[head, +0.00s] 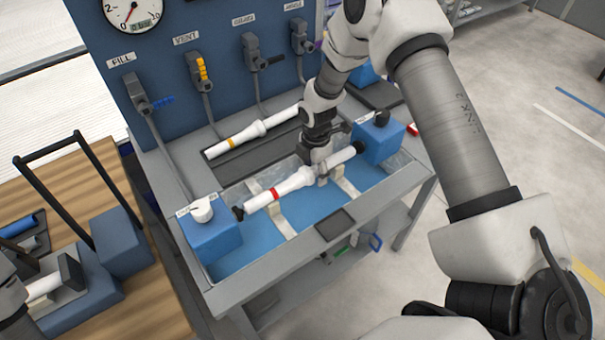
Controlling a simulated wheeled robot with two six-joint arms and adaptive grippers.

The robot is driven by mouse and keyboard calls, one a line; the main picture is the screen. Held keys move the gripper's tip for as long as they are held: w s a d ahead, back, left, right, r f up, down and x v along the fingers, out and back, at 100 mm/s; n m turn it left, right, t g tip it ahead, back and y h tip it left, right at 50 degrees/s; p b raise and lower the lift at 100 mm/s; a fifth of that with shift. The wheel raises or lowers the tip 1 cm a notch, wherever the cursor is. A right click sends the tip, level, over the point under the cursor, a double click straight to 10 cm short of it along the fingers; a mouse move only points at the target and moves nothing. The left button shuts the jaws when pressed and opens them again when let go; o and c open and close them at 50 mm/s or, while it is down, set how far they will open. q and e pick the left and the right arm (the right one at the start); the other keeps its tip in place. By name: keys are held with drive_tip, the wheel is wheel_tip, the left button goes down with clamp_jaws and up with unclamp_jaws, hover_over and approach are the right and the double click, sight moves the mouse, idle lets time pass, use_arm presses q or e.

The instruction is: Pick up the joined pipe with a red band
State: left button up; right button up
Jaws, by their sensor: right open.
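The joined white pipe with a red band (292,184) lies slantwise over the blue-floored trough of the bench, its ends near two blue end blocks. The red band is towards its left end. My right gripper (322,173) points down at the pipe right of its thick middle joint. Its jaws are open and close around or beside the pipe; the contact is partly hidden. Another white pipe with an orange band (248,134) lies on the dark tray behind.
The left blue block (212,240) and right blue block (379,140) flank the trough. Behind stands a blue panel (215,28) with valves and a gauge. A wooden table (140,310) with a handled blue carrier is at left. Open floor lies at right.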

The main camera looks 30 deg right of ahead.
drive_tip(key=shift+r, duration=0.1)
drive_tip(key=shift+s, duration=0.15)
drive_tip(key=c, duration=0.3)
clamp_jaws()
drive_tip(key=shift+r, duration=0.1)
